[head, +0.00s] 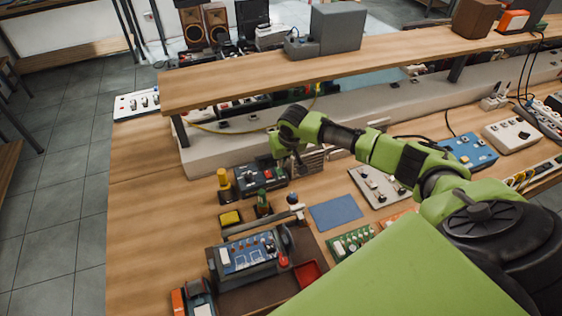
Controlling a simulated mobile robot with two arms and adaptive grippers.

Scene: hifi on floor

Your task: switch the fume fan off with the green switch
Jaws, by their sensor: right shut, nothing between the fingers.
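My right arm reaches in from the right across the bench. Its gripper (281,152) points down, shut and empty, close above the back right of a dark control box (262,180) with small switches and a red part on its top. I cannot tell whether the fingertips touch the box. A grey slatted metal unit (312,160) stands just right of the gripper, partly hidden by the arm. No green switch can be made out clearly, and I cannot tell which unit is the fume fan. My left gripper is not in view.
A blue panel device (248,254), a blue mat (335,212) and circuit boards lie nearer. A raised wooden shelf (350,62) runs behind. The bench's left side is clear.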

